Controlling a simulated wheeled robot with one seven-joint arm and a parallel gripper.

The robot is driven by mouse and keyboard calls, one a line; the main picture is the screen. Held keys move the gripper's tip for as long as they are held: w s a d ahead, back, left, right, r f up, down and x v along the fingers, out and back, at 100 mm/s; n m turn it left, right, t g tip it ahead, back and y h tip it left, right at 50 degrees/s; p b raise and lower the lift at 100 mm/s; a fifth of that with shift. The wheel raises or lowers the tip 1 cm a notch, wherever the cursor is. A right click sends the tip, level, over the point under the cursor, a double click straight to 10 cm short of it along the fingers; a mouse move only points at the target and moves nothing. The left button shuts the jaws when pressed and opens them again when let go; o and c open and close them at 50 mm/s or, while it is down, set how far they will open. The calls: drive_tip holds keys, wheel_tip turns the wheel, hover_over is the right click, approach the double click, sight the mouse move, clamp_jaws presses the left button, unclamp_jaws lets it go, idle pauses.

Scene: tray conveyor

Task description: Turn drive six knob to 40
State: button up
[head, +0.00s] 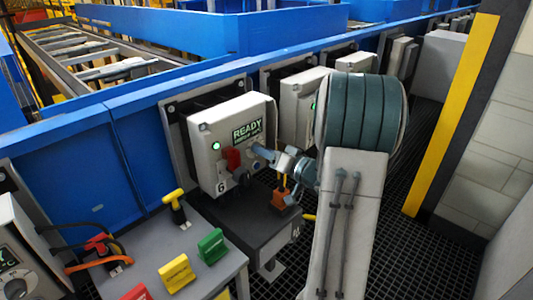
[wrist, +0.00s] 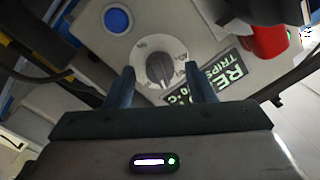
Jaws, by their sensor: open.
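The drive box marked 6 (head: 202,166) is a pale grey cabinet with a lit green READY display (head: 248,131) and a red switch (head: 232,158). My gripper (head: 264,153) is at its front face, from the right. In the wrist view, the knob (wrist: 159,69) is dark grey on a round white dial with small marks. My open gripper (wrist: 160,72) has one finger on each side of the knob, with visible gaps; depth is unclear. The dial numbers are too blurred to read. The knob is not clearly visible in the head view.
A blue button (wrist: 117,20) and the red switch (wrist: 265,42) sit near the dial in the wrist view. Similar drive boxes (head: 301,105) line the blue conveyor wall. A grey bench (head: 160,240) with coloured blocks stands front left. A yellow-edged pillar (head: 452,115) stands at right.

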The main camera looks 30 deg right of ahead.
drive_tip(key=c, duration=1)
drive_tip(key=shift+n, duration=0.4)
drive_tip(key=shift+a+n+h+b, duration=0.1)
drive_tip(key=shift+n+h+b, duration=0.3)
drive_tip(key=shift+n+b, duration=3.25)
drive_tip(key=shift+n+h+b, duration=0.4)
drive_tip(key=shift+n+b, duration=2.3)
drive_tip(key=shift+n, duration=1.85)
drive_tip(key=o, duration=1)
drive_tip(key=shift+r, duration=0.1)
